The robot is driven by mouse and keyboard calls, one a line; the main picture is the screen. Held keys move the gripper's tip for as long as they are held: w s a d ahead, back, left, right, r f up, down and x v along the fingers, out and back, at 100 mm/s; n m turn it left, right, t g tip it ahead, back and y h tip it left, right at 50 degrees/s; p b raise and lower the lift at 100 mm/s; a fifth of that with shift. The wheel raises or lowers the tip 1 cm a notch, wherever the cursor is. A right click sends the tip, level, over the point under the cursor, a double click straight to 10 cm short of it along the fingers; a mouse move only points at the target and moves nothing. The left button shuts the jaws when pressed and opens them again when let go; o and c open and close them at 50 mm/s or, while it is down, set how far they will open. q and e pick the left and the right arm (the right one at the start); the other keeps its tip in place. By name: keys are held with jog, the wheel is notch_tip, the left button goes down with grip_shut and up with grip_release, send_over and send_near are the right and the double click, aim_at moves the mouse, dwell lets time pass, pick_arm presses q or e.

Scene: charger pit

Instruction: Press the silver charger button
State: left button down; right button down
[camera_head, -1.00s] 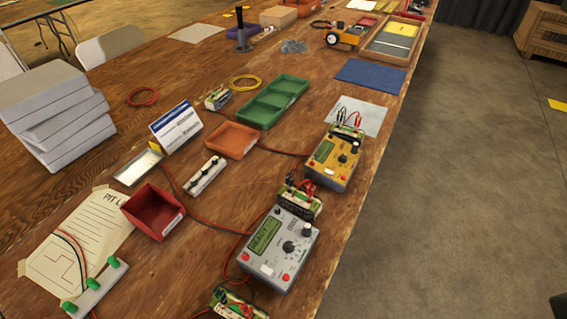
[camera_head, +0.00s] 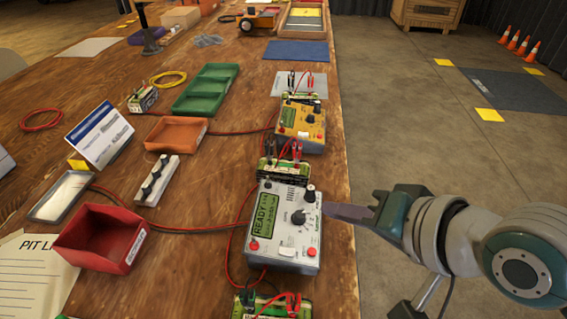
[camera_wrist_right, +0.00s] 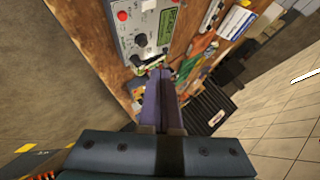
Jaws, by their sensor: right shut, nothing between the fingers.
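The silver charger (camera_head: 277,228) stands near the right edge of the table, with a lit green screen reading READY, a black dial and a smaller black knob. On its lower front are a pale rectangular button (camera_head: 287,252) and red round parts at both sides. My right gripper (camera_head: 329,210) comes in from the right, shut and empty, its fingertips just right of the charger's dial side. I cannot tell whether they touch it. In the right wrist view the charger (camera_wrist_right: 131,38) lies beyond the shut fingers (camera_wrist_right: 159,76). My left gripper is not in view.
A yellow charger (camera_head: 304,128) stands behind the silver one. Battery packs with leads (camera_head: 287,172) sit close behind and in front of it. A red bin (camera_head: 103,236) and a white switch strip (camera_head: 157,180) are to the left. Open floor lies right of the table.

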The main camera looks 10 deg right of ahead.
jog(key=shift+f, duration=0.1)
jog(key=b, duration=0.7)
send_over(312, 251)
jog(key=s+d, duration=0.1)
jog(key=s, duration=0.1)
notch_tip(312, 251, down, 6)
jog(key=shift+w+f+b, duration=0.15)
jog(key=shift+f+b, duration=0.25)
jog(key=shift+f, duration=0.2)
jog(key=shift+w+f+b, duration=0.15)
jog(key=shift+f+b, duration=0.25)
jog(key=shift+f, duration=0.2)
jog(key=shift+f, duration=0.1)
dwell(0.4)
